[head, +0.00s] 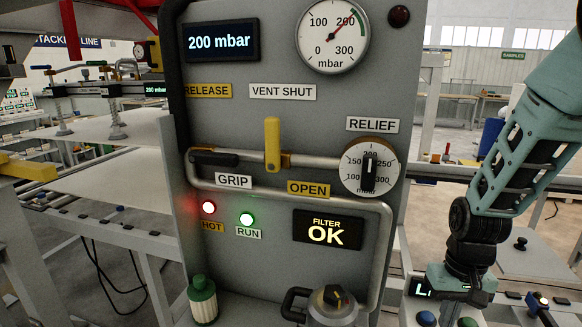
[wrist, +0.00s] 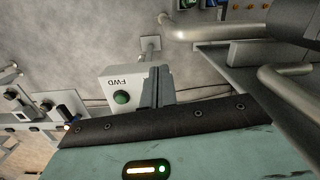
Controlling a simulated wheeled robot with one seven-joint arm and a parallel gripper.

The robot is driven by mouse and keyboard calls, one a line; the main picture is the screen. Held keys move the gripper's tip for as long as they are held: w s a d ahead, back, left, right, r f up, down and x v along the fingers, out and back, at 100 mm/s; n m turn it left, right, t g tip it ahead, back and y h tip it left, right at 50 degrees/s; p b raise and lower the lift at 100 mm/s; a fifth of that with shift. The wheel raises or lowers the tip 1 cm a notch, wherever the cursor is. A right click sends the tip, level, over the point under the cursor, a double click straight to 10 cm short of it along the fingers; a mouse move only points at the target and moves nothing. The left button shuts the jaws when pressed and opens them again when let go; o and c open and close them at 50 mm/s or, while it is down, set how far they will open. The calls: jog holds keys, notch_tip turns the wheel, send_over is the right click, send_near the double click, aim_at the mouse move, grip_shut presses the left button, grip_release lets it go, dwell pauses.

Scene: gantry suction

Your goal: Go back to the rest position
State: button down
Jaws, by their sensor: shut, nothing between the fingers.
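My teal arm comes down on the right of the head view, to the right of the grey control panel (head: 290,130). My gripper's two narrow dark fingers (wrist: 158,74) are together in the wrist view, with nothing between them. In that view they lie in front of a white box marked FWD (wrist: 112,80) with a green button; whether they touch it I cannot tell. In the head view the fingers are not clearly visible below the wrist. On the panel, a yellow handle (head: 272,145) stands upright and the relief knob (head: 370,172) points to about 200.
The panel display (head: 221,41) reads 200 mbar. A curved pipe (head: 383,255) runs along the panel front. A blue button (head: 426,318) and a green button lie below my arm. A bent metal tube (wrist: 215,32) and grey ledges stand at the right of the wrist view.

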jog(key=s+a+r+n, duration=0.4)
jog(key=s+a+r, duration=0.1)
jog(key=s+a, duration=0.3)
jog(key=s+a+r+n, duration=0.5)
jog(key=s+a, duration=0.3)
jog(key=s, duration=0.2)
jog(key=shift+s+a+r+t, duration=0.3)
jog(key=shift+s+r, duration=0.1)
jog(key=shift+r, duration=0.1)
